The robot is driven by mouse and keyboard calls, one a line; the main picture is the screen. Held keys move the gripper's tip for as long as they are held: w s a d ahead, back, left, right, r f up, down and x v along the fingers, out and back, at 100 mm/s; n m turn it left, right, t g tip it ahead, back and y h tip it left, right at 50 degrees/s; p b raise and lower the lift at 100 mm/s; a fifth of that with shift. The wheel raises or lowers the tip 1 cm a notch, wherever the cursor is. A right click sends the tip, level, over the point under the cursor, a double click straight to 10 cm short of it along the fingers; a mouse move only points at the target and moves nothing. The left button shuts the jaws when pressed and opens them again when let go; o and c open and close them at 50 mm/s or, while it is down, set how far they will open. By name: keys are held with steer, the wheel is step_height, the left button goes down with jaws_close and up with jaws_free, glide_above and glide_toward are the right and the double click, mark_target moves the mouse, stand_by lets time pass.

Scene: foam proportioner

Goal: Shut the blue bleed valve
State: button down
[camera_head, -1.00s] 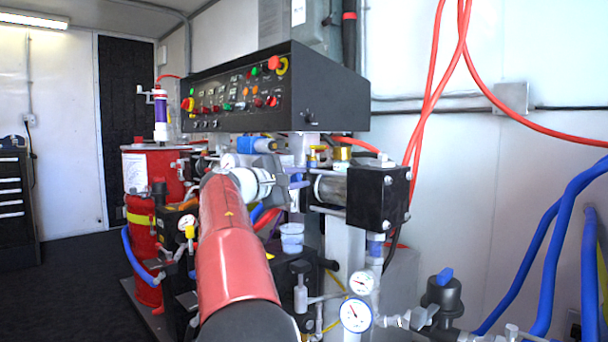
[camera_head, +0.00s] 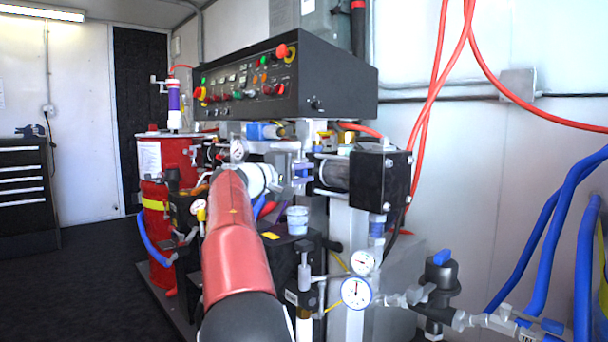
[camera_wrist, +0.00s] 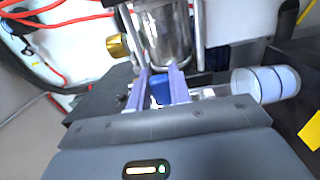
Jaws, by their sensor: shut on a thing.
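My gripper (camera_wrist: 160,72) has its two lavender fingers on either side of a small blue handle, the blue bleed valve (camera_wrist: 161,92), in the wrist view. The fingers are closed on it, just below a shiny metal cylinder (camera_wrist: 168,35). The lower part of the valve and its exact turn angle are hidden by the fingers and the gripper body. In the head view my arm reaches into the machine under the control box, and the fingers (camera_head: 300,170) show only in part. The valve cannot be made out there.
A black control box (camera_head: 285,82) overhangs the work spot. A clear cup (camera_head: 297,220) stands close by, also in the wrist view (camera_wrist: 265,84). A black motor block (camera_head: 382,180) is to the right. Gauges (camera_head: 356,293) and another blue-topped valve (camera_head: 442,258) stand lower right.

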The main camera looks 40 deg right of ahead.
steer(key=shift+f, duration=0.1)
steer(key=c, duration=1.3)
jaws_free()
steer(key=a, duration=0.8)
steer(key=shift+s, duration=0.3)
